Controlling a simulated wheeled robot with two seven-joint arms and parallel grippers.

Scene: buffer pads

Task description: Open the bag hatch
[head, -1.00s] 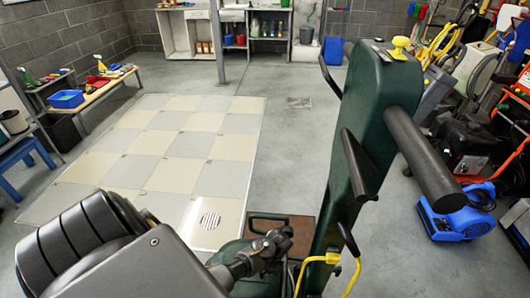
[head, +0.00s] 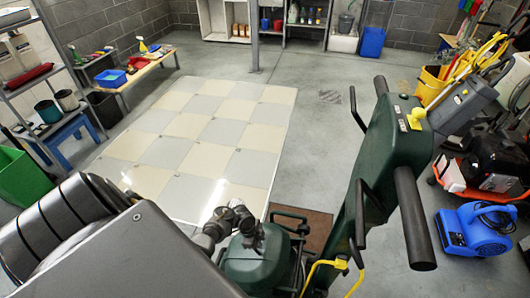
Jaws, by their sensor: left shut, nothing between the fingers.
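A green upright floor machine (head: 385,165) stands right of centre, its tall body tilted in the picture. It has black handle bars at the top, a yellow knob (head: 416,116) and a yellow cord low on its side. Its lower green housing (head: 258,262) has a black loop handle. I cannot tell which part is the bag hatch. My left gripper (head: 247,220) is shut and empty, over or beside the lower housing; contact cannot be told. My own arm hides part of the lower left. My right gripper is not in view.
A blue floor blower (head: 476,230) sits at the right, below a crowded corner of equipment. A light checkered floor area (head: 190,140) lies to the left. A bench (head: 138,73) and a green bin (head: 25,178) stand farther left. Grey floor behind the machine is clear.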

